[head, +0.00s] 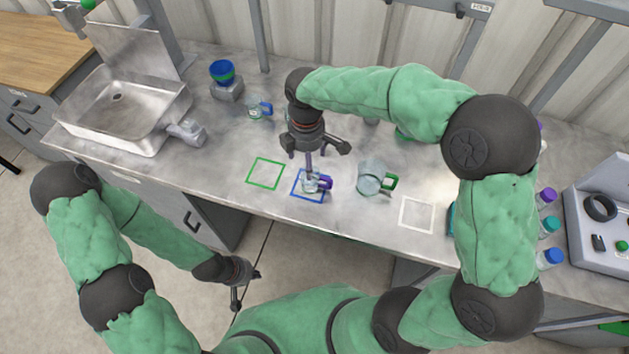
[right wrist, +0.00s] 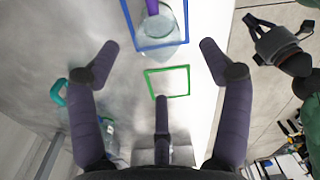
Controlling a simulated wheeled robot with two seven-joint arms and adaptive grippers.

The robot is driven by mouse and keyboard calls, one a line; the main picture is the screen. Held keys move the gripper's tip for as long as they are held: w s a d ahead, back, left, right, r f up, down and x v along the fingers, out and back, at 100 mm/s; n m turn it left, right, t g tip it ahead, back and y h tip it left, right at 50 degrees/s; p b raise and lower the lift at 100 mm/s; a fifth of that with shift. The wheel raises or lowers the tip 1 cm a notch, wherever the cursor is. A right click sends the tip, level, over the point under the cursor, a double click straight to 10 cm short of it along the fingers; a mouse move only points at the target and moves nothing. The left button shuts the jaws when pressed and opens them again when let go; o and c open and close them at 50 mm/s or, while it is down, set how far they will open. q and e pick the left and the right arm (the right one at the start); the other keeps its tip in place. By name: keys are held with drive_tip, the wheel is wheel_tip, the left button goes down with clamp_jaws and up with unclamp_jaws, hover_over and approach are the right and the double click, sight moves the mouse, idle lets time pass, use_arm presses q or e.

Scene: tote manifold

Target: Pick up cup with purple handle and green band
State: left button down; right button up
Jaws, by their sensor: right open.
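A clear cup with a purple handle (head: 325,183) stands inside the blue square outline (head: 297,190) near the counter's front edge. I cannot make out a green band on it. My right gripper (head: 314,158) is open and empty, fingers spread, above and slightly behind this cup, partly overlapping it in the head view. In the right wrist view the cup (right wrist: 153,36) shows at the top, beyond the open right fingers (right wrist: 160,62), its purple handle cut by the frame edge. My left gripper (head: 243,284) hangs in front of the counter, fingers spread and empty.
A glass jug with green handle (head: 370,178) stands right of the cup. A blue-handled cup (head: 256,111) and a blue bowl with green band on a block (head: 222,73) stand behind left. The green outline (head: 265,174) and white outline (head: 416,215) are empty. A sink (head: 125,110) is left.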

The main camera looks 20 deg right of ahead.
sight(316, 181)
wheel_tip(316, 181, down, 5)
drive_tip(key=shift+b, duration=1)
drive_tip(key=shift+s, duration=0.1)
drive_tip(key=c, duration=1.1)
